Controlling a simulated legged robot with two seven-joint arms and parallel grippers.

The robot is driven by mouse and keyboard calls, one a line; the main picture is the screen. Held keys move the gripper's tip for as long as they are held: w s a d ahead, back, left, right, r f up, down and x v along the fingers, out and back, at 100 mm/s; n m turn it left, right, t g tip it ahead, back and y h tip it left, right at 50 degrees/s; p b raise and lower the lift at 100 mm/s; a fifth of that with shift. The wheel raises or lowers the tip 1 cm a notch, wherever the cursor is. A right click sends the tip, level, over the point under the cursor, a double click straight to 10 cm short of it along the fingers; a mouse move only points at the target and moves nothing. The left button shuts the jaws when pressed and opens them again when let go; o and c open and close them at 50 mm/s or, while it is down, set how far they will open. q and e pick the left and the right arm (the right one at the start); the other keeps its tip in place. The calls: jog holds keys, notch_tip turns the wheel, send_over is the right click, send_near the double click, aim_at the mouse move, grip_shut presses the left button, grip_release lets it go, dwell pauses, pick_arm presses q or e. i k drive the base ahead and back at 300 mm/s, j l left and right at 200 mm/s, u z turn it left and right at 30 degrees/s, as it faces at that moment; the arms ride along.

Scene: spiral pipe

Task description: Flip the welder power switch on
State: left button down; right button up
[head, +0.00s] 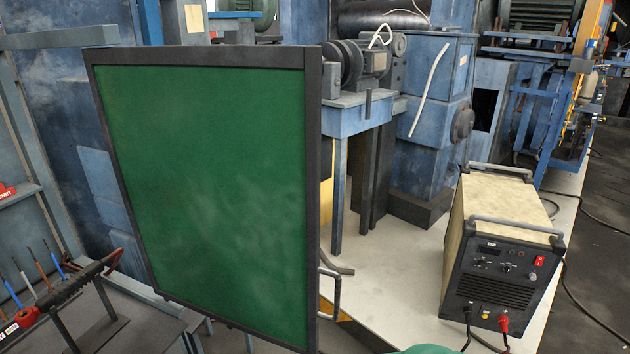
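The welder (500,250) stands upright at the lower right, a box with beige top and sides, a dark front panel and grey bar handles. Its red power switch (539,261) is at the upper right of the front panel. The switch is too small to tell its position. The front panel also has knobs and a small dark display. Cables plug into the bottom of the front, one with a red connector (503,323). Neither of my grippers shows in the head view.
A large dark-framed green screen (205,200) with a side handle (331,293) fills the left centre. A rack with several tools (45,275) is at lower left. Blue machinery (430,120) stands behind. Pale floor (395,270) is clear left of the welder; cables lie right.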

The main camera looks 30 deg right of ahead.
aim_at(538, 261)
jog(key=z, duration=2.25)
jog(key=i+l, duration=0.45)
jog(key=l, duration=0.15)
jog(key=i+l, duration=0.2)
jog(key=i, duration=0.3)
jog(key=i+l, duration=0.25)
jog(key=i, duration=0.25)
jog(key=i+l, duration=0.2)
jog(key=i, duration=0.3)
jog(key=i+l, duration=0.25)
jog(key=i, duration=0.25)
